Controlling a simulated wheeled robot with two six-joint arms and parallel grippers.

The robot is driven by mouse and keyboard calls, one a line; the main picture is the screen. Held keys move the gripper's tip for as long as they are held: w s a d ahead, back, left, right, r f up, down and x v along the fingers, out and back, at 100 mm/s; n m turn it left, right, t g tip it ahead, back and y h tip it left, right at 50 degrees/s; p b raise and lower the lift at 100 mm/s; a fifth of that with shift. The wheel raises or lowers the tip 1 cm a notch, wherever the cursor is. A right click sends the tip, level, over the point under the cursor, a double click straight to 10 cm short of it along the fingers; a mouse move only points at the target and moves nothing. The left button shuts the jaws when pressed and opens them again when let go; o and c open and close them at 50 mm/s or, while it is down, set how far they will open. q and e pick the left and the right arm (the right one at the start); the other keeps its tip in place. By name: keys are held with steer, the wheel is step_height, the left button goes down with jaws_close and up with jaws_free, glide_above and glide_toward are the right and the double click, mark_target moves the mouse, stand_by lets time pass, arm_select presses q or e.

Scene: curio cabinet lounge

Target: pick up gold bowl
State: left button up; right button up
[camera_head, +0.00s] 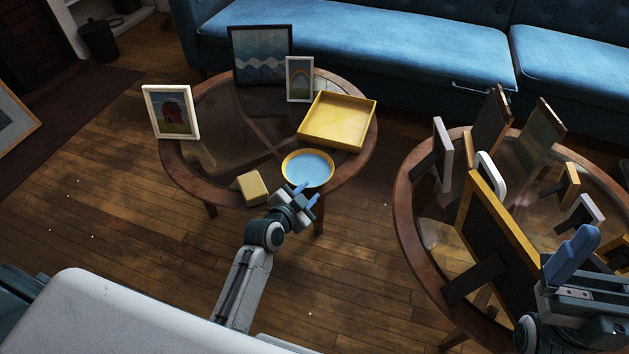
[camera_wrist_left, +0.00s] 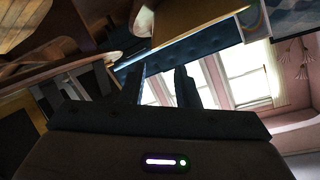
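The gold bowl (camera_head: 293,181) has a gold rim and a pale blue inside. It sits upright at the front edge of the left round table (camera_head: 178,170). My left gripper (camera_head: 305,196) is at the near side of the bowl, its blue fingers apart and nothing seen between them. I cannot tell whether it touches the rim. The left wrist view shows the two dark fingers (camera_wrist_left: 160,88) apart; I cannot pick out the bowl there for sure. My right gripper (camera_head: 574,255) is at the lower right, partly out of frame, by the right table; its opening is unclear.
A yellow tray (camera_head: 338,120) stands behind the bowl and a small yellow box (camera_head: 252,187) to its left. Picture frames (camera_head: 172,112) stand at the back and left. The right table (camera_head: 405,205) is crowded with upright frames. A blue sofa (camera_head: 360,50) is behind.

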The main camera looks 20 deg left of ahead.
mark_target(324, 181)
arm_select(q)
steer(key=x, duration=0.3)
steer(key=b+x, duration=0.1)
steer(key=x, duration=0.1)
steer(key=b+x, duration=0.1)
steer(key=x, duration=0.2)
steer(key=shift+w+d+f, duration=0.15)
steer(key=shift+d+f, duration=0.2)
steer(key=shift+f, duration=0.1)
steer(key=shift+w+f, duration=0.1)
steer(key=shift+w, duration=0.25)
jaws_close()
stand_by(0.6)
